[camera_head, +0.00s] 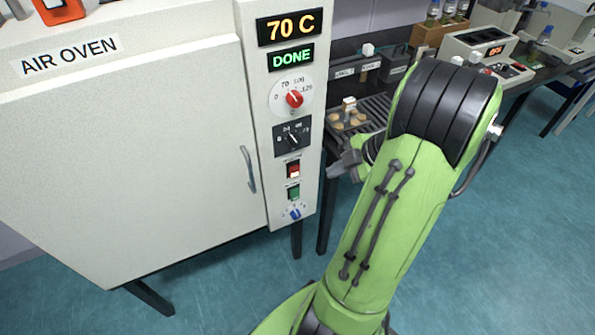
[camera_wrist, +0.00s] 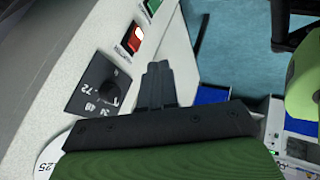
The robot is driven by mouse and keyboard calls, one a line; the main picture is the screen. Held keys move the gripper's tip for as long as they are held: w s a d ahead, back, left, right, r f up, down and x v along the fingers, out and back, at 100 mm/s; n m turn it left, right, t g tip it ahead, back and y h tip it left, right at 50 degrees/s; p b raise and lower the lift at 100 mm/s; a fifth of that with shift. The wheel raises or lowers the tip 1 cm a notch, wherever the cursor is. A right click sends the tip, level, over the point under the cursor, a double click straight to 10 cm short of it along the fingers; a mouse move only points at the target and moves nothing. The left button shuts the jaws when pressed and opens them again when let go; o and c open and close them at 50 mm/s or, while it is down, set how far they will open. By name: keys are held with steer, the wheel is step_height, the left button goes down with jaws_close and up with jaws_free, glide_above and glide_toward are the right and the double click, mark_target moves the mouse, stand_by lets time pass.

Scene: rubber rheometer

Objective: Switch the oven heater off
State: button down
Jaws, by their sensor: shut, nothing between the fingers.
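The air oven (camera_head: 130,150) stands at the left with its door shut. Its right-hand panel carries a red rocker switch (camera_head: 293,170), with a green switch (camera_head: 293,193) just below it. The small labels by them are too small to read. The red switch also shows in the wrist view (camera_wrist: 133,39), partly bright, and the green one is at the top edge (camera_wrist: 153,6). My gripper (camera_head: 342,168) is shut and empty, to the right of the panel at about the red switch's height. In the wrist view its fingertips (camera_wrist: 158,68) look apart from the switch.
The panel shows a "70 C" display (camera_head: 289,27), a "DONE" display (camera_head: 291,58), a red-pointer dial (camera_head: 294,99), a black timer dial (camera_head: 293,138) and a blue knob (camera_head: 295,213). The door handle (camera_head: 248,168) sticks out beside the panel. A rack with tan pieces (camera_head: 352,118) stands behind my arm.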

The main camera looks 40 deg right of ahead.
steer(key=shift+f, duration=0.1)
steer(key=b, duration=0.3)
glide_toward(292, 174)
steer(key=x, duration=0.5)
steer(key=shift+s+f, duration=0.1)
steer(key=shift+s, duration=0.15)
steer(key=shift+w+r+p, duration=0.25)
steer(key=shift+w+p, duration=0.05)
steer(key=shift+p, duration=0.35)
steer(key=shift+w+d+f+g, duration=0.1)
steer(key=shift+w+g, duration=0.05)
steer(key=shift+g, duration=0.35)
